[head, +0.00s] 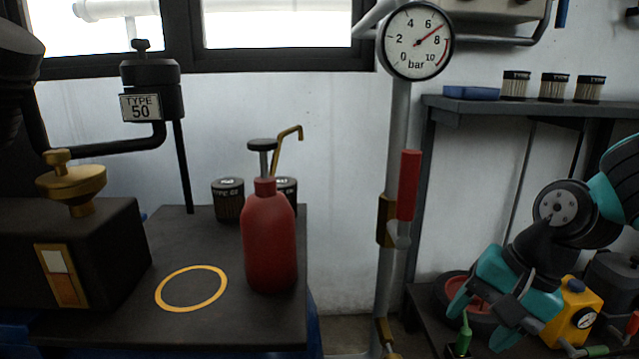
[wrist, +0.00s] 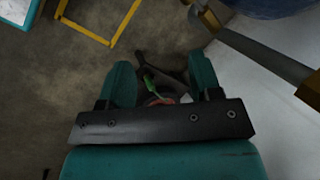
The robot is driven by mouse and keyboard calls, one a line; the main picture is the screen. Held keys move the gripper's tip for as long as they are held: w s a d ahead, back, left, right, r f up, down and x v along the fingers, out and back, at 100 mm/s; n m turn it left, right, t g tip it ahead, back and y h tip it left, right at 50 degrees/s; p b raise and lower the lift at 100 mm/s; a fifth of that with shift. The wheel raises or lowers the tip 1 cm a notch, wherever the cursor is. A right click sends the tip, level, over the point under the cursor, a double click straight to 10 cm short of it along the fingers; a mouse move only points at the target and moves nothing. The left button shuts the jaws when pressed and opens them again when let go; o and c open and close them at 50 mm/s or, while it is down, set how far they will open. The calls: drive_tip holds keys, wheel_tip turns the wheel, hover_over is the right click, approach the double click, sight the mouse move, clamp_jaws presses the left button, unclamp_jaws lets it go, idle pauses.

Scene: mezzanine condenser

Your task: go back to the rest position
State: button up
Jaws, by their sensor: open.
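My gripper (head: 478,326) is at the lower right of the head view, over the dark lower surface beside the pipe. Its teal fingers are spread apart and point down and to the left. In the wrist view the two fingers of my gripper (wrist: 162,78) stand apart with nothing gripped between them. A small green-handled item (head: 464,334) shows below the fingers. It also shows between them in the wrist view (wrist: 149,84), farther off. My arm runs up to the right edge of the head view.
A vertical pipe (head: 397,140) with a red lever (head: 409,184) and a pressure gauge (head: 417,40) stands left of my gripper. A yellow unit (head: 573,311) is close on the right. A shelf (head: 460,106) is above. A red bottle (head: 269,240) stands on the left bench.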

drive_tip(key=s+a+r+n+g+p, duration=0.1)
drive_tip(key=s+a+r+n+p, duration=0.55)
drive_tip(key=s+r+n, duration=0.7)
wheel_tip(320, 180, up, 35)
drive_tip(key=w+p, duration=0.1)
drive_tip(key=p, duration=3.4)
drive_tip(key=shift+w+n, duration=0.1)
drive_tip(key=shift+n, duration=0.15)
